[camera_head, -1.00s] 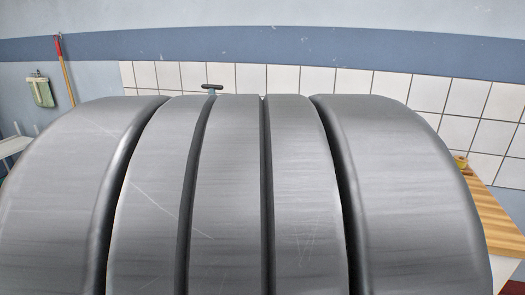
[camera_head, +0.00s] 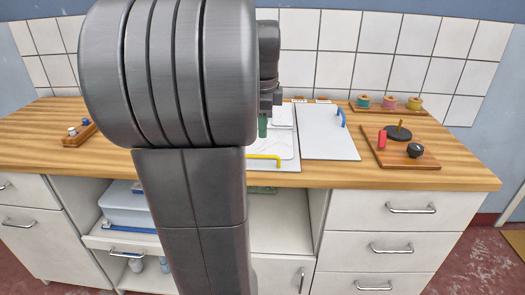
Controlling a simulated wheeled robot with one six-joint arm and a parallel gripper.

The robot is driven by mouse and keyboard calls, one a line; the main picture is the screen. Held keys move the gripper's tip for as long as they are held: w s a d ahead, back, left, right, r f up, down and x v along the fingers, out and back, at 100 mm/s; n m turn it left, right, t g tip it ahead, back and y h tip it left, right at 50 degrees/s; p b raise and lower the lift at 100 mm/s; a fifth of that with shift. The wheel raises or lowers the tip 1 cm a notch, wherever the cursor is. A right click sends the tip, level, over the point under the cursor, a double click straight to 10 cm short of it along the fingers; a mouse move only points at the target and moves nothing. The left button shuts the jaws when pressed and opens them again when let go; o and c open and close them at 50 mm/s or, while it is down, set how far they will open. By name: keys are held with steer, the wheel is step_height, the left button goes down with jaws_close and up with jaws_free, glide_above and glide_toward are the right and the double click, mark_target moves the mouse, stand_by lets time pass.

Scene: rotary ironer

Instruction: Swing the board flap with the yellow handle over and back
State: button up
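The yellow handle (camera_head: 264,158) lies at the front edge of a white board flap (camera_head: 283,144) on the wooden worktop. My own grey arm stands in front and hides the flap's left part. A second white panel (camera_head: 328,145) lies beside it on the right, with a blue handle (camera_head: 341,117) near its far right corner. My gripper (camera_head: 267,104) shows partly behind the arm, above the rear of the flap and apart from the yellow handle. A green piece (camera_head: 262,127) shows just below it. Whether the fingers are open or shut is not clear.
A wooden tray (camera_head: 410,160) at the right holds a red piece and black knobs. Several colored spools (camera_head: 389,103) stand behind it. A small wooden block with knobs (camera_head: 79,134) lies at the left. Drawers (camera_head: 392,212) and an open shelf are below the worktop.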

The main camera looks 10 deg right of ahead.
mark_target(263, 157)
steer(key=f, duration=0.3)
steer(key=w+f+b, duration=0.1)
steer(key=f, duration=0.5)
steer(key=shift+w+d+f, duration=0.15)
steer(key=shift+w+d, duration=0.1)
steer(key=shift+w, duration=0.15)
jaws_close()
